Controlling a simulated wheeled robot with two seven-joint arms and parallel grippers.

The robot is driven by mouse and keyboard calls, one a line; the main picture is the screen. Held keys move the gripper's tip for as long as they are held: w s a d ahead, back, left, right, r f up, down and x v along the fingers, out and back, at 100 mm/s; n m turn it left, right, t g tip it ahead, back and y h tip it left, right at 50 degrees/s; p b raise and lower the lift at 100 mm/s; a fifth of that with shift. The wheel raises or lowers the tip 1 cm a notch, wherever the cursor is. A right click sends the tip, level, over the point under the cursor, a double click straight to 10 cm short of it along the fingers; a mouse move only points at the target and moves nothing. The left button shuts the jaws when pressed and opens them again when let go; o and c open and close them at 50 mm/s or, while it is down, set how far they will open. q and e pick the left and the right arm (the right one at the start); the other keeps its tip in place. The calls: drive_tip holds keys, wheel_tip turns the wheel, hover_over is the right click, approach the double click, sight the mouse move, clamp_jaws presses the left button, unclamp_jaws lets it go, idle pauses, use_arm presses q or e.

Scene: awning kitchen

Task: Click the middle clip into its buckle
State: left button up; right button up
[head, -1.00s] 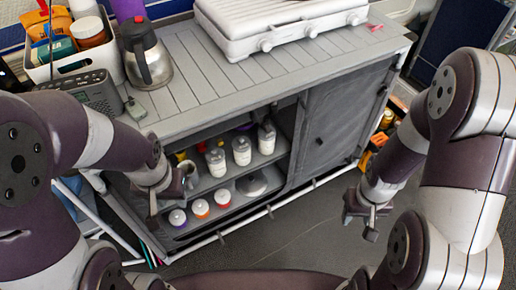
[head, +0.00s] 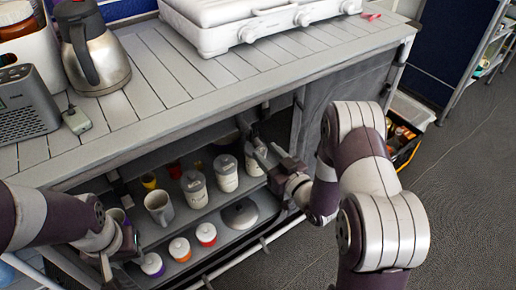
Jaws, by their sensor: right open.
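I cannot make out a clip or a buckle in the head view. My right gripper (head: 268,160) is open at the front of the cabinet's upper shelf, close to the rightmost white canister (head: 254,164). I cannot tell whether it touches that canister. My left gripper (head: 120,254) is low at the left, in front of the lower shelf and near a jar with a purple lid (head: 152,264). Its fingers are too unclear to judge.
The grey slatted counter (head: 165,75) carries a white stove (head: 260,22), a steel jug (head: 95,50) and a radio (head: 24,105). A grey mug (head: 159,207) and more canisters stand on the upper shelf; lidded jars stand below.

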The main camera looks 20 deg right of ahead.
sight(260, 146)
drive_tip(key=shift+b+x, duration=0.45)
drive_tip(key=shift+x, duration=1.85)
clamp_jaws()
drive_tip(key=s+d+r+p, duration=0.2)
drive_tip(key=s+r+p, duration=0.2)
drive_tip(key=r+p, duration=0.4)
drive_tip(key=shift+s+r, duration=0.35)
drive_tip(key=shift+r, duration=0.1)
drive_tip(key=shift+a, duration=0.1)
